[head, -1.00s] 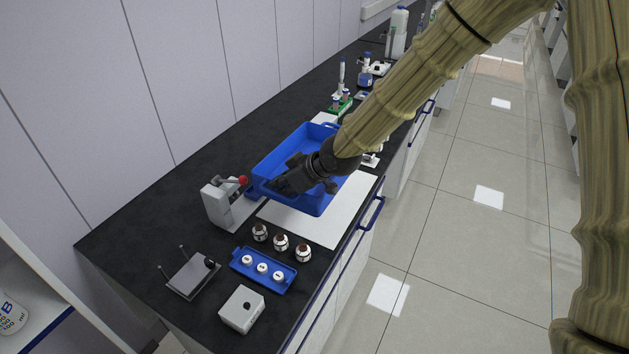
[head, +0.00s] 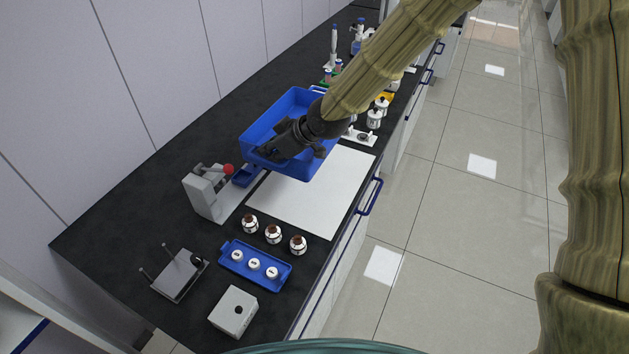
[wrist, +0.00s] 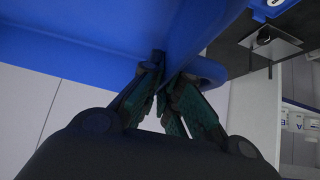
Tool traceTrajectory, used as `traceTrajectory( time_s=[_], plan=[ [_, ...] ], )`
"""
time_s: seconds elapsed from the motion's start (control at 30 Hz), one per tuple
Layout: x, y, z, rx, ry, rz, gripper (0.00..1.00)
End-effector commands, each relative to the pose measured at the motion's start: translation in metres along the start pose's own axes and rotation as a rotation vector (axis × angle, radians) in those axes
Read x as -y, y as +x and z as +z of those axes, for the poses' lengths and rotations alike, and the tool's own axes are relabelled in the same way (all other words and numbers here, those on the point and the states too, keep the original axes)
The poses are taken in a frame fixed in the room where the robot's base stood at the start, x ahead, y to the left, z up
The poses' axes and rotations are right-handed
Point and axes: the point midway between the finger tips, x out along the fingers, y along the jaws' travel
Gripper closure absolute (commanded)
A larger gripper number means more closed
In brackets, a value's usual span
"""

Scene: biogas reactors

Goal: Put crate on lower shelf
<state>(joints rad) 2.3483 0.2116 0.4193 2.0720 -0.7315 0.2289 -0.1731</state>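The blue crate (head: 262,130) is an open tray above the dark bench, over the far part of a white mat. My gripper (head: 264,157) is at the crate's near wall. In the wrist view, the fingers of my gripper (wrist: 168,92) close on the crate's rim, and the blue crate (wrist: 95,30) fills the upper left. The crate appears lifted off the bench. A shelf unit at the lower left of the head view shows only a blue-edged corner (head: 30,338); shelves with bottles (wrist: 298,118) show at the right of the wrist view.
The white mat (head: 310,195) is bare. Near it stand a grey press with a red knob (head: 205,190), several brown-topped bottles (head: 273,234), a small blue tray of white-capped jars (head: 256,277) and a white box (head: 233,311). The floor right of the bench is clear.

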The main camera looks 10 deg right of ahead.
Motion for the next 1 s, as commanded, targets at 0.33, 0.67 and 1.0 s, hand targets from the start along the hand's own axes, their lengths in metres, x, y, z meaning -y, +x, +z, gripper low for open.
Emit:
traceTrajectory(
  time_s=[0.33,0.67,1.0],
  plan=[
    [0.0,0.03,0.032,-0.001,0.001,0.002,1.0],
    [0.0,0.052,0.054,-0.001,0.001,0.003,1.0],
    [0.002,0.074,0.077,0.003,0.001,0.001,1.0]
  ],
)
